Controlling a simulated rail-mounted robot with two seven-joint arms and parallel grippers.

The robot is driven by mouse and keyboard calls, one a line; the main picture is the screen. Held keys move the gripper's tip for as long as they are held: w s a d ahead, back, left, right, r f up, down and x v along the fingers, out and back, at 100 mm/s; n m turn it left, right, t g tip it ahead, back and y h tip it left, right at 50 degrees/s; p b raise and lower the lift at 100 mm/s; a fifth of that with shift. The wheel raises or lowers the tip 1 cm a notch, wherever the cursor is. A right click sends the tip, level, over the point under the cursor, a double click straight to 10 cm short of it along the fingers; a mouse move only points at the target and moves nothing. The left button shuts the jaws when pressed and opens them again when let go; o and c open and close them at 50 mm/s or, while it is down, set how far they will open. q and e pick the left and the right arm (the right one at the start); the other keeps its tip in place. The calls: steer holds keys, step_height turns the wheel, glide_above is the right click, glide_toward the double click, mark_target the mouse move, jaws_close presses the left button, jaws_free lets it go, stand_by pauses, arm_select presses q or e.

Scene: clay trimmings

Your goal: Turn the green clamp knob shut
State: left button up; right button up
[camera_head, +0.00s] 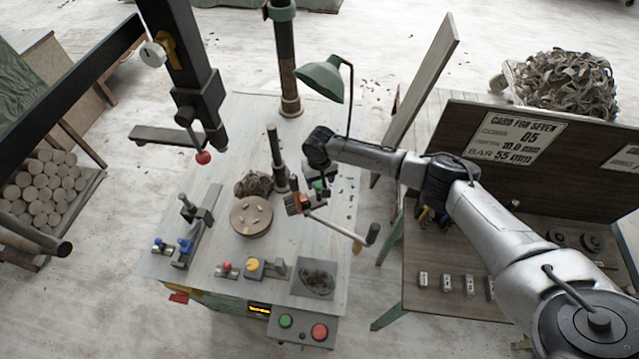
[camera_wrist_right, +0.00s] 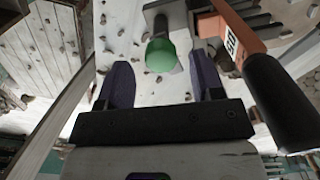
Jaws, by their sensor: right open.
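The green clamp knob (camera_wrist_right: 160,54) shows in the right wrist view as a round green ball, just ahead of my fingertips and roughly between them. In the head view the green knob (camera_head: 318,186) is small and partly hidden below my right wrist. It sits by an orange-and-dark clamp body (camera_head: 298,203), whose orange part (camera_wrist_right: 232,28) also shows in the wrist view. My right gripper (camera_wrist_right: 162,72) is open, with its two dark purple fingers apart and nothing held. I cannot tell whether the fingers reach down around the knob. My left gripper is not in view.
A crank arm with a dark grip (camera_head: 372,234) sticks out right of the clamp. A dark post (camera_head: 277,160), a round wooden disc (camera_head: 251,216) and a green lamp (camera_head: 322,80) stand nearby. A slatted side table (camera_head: 420,285) stands to the right.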

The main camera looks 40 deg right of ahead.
steer(key=shift+f, duration=1.25)
steer(key=c, duration=0.9)
